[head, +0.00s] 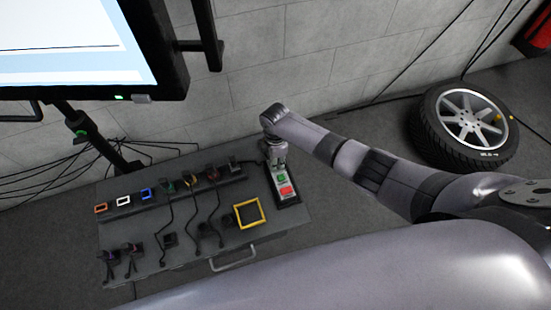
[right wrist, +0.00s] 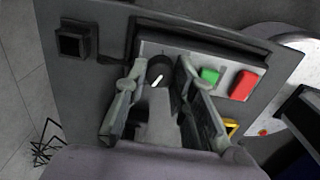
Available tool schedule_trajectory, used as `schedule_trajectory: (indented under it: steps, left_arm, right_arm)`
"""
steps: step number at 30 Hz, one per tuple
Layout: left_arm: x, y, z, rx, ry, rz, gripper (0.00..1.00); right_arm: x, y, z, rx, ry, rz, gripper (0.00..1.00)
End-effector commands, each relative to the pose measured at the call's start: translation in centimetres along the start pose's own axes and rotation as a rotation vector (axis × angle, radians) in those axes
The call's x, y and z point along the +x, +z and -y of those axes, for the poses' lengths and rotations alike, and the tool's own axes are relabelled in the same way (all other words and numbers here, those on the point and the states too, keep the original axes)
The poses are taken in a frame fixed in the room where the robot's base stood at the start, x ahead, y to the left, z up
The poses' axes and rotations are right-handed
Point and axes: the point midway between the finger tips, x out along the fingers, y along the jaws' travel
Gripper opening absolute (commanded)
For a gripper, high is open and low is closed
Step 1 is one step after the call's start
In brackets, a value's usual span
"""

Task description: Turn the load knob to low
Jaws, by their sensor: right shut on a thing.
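The load knob (right wrist: 158,68) is a round black knob with a white pointer line, seen in the right wrist view at the left of a control box. The line lies on the lower part of the knob, tilted slightly down and left. My right gripper (head: 277,152) is over the far end of the control box (head: 289,196) in the head view and hides the knob there. In the right wrist view its fingers are on both sides of the knob, shut on it. Any scale marks are too small to read. My left gripper is not in view.
A green button (right wrist: 210,75) and a red button (right wrist: 243,86) sit right of the knob. The dark bench (head: 185,250) holds cables, several sockets and a yellow frame (head: 249,213). A monitor (head: 75,45) stands at upper left, a wheel (head: 464,125) at right.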

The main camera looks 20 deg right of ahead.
Motion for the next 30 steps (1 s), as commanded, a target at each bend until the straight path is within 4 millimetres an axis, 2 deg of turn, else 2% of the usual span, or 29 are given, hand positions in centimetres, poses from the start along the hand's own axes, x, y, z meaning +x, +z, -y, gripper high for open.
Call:
schedule_trajectory:
  steps: [8,21,30]
  left_arm:
    - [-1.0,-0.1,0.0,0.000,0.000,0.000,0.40]
    - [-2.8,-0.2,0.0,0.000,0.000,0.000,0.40]
    - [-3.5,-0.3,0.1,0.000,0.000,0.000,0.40]
  right_arm:
    - [-0.1,0.0,0.1,0.131,-0.002,0.000,0.00]
    - [-0.1,0.0,0.1,0.496,-0.002,0.001,0.00]
    - [-0.1,0.0,0.1,0.681,-0.001,0.000,0.00]
